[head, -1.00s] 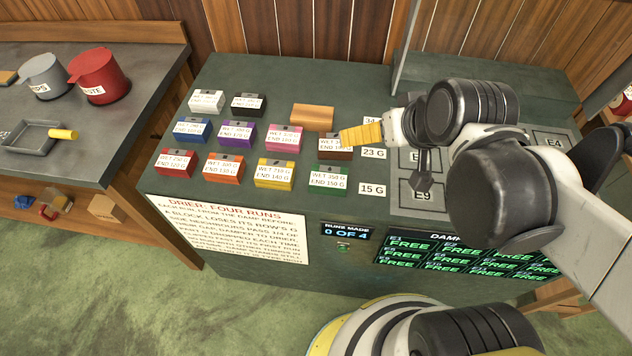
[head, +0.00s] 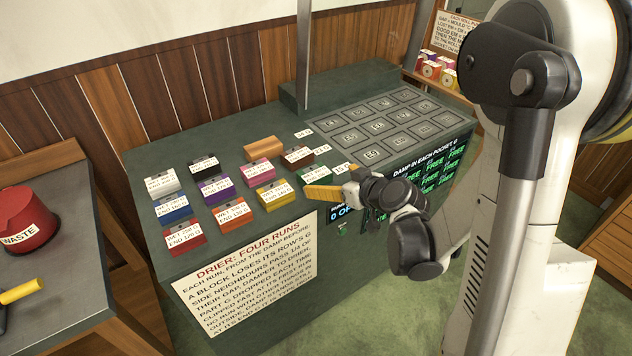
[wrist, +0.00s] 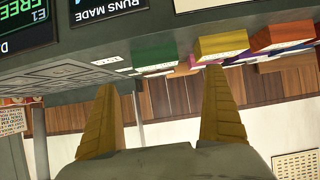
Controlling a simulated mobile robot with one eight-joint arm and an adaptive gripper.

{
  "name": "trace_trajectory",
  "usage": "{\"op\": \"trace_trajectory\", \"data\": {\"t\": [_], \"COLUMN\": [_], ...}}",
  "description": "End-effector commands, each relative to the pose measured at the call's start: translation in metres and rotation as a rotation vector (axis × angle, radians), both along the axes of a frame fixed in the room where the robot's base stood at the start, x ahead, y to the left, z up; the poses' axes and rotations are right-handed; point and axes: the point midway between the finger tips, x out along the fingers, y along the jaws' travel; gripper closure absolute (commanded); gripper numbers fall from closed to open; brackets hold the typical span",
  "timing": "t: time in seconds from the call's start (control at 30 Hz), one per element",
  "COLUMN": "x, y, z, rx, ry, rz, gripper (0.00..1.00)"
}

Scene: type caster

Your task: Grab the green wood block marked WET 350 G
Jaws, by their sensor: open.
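The green block (head: 313,174) stands at the right end of the front row of coloured blocks on the dark green bench. In the head view my gripper (head: 312,191) is just in front of it and partly hides it; its label is not fully readable there. In the upside-down wrist view the green block (wrist: 155,52) shows beyond and between the two yellow fingers of my gripper (wrist: 160,80). The fingers are spread apart with nothing between them. The green block seems apart from the fingers.
The yellow block (head: 272,195) stands beside the green one, with orange (head: 232,214) and red (head: 184,237) blocks further left. A brown block (head: 298,155) is behind. A pocketed grid (head: 372,125) lies right. A side table with a red waste pot (head: 25,220) is left.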

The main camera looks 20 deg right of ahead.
Motion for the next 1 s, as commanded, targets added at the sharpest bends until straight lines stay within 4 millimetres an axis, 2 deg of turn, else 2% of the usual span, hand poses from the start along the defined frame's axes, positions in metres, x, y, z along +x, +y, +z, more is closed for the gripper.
{"op": "trace_trajectory", "data": {"t": [0.2, 0.43, 0.7, 0.93, 1.0], "x": [0.031, 0.048, 0.080, 0.082, 0.082], "y": [0.010, 0.014, 0.021, 0.022, 0.022], "z": [-0.020, -0.031, -0.051, -0.050, -0.050], "rx": [-0.001, -0.001, 0.000, -0.001, -0.001], "ry": [0.001, 0.001, 0.001, 0.002, 0.002], "rz": [0.003, 0.001, 0.002, 0.000, 0.000], "gripper": [0.00, 0.00, 0.00, 0.00, 0.21]}}
